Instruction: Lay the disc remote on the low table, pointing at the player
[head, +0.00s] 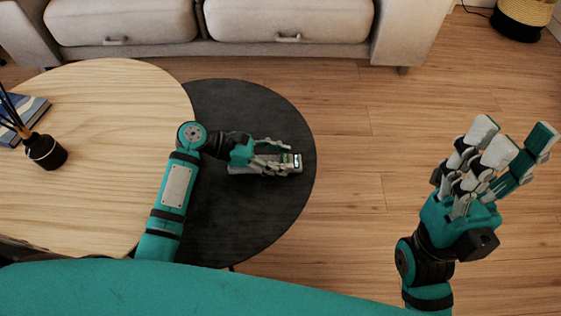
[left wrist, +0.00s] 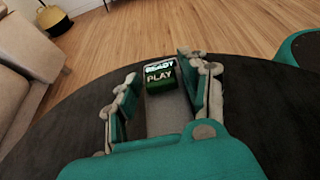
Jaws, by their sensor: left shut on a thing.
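My left gripper (head: 285,160) is shut on the disc remote (head: 291,162), low over the dark round table (head: 235,225). The remote also shows in the left wrist view (left wrist: 162,120) as a grey bar between the fingers. Its far end is green and bears the words READY and PLAY, facing away from the palm. In the head view this end points right. The fingers hide much of the remote, and I cannot tell whether it touches the table top. My right gripper (head: 508,143) is open and empty over the wood floor, fingers up. I see no player.
A larger pale wood round table (head: 95,130) adjoins the dark one, with a reed diffuser (head: 46,151) and a blue book (head: 25,118). A grey sofa (head: 210,25) stands behind. A basket (head: 522,17) is at the far right. The dark table's front is bare.

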